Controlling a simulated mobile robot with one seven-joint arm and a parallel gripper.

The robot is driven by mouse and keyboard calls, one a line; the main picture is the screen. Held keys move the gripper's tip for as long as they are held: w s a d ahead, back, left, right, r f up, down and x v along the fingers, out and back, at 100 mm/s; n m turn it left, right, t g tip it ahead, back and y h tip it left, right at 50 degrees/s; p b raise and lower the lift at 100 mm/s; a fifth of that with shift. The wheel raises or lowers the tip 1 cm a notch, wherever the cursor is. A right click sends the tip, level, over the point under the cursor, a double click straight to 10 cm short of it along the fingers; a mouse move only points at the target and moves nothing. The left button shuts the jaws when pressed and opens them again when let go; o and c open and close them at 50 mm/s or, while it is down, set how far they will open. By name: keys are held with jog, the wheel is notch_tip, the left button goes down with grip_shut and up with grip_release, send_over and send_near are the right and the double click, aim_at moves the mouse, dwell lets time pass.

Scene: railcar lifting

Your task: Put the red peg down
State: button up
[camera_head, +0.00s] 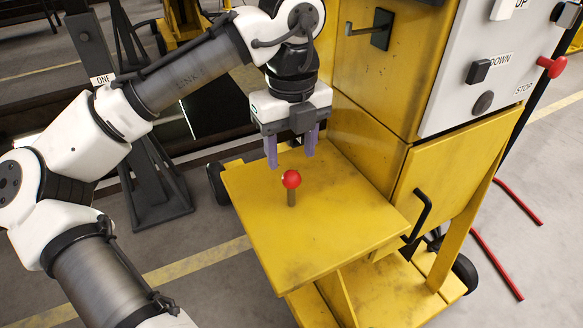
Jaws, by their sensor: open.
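The red peg has a round red head (291,179) on a short grey-brown shaft and stands upright on the yellow platform (340,245) of the cart. My gripper (290,158) points downward above the platform, its two purple fingers apart. It is just behind and above the red head in the picture. Nothing shows between the fingers, and the peg appears apart from them. The shaft's lower end meets the platform top; whether it sits in a hole cannot be told.
The yellow cabinet (375,80) rises right behind the platform, with a grey control panel (470,75) marked UP, DOWN and STOP. A black handle (422,215) juts from its front. A dark stand (155,180) is at left. Much of the platform is bare.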

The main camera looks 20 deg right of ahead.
notch_tip(320, 180, up, 5)
jog(key=shift+f, duration=0.1)
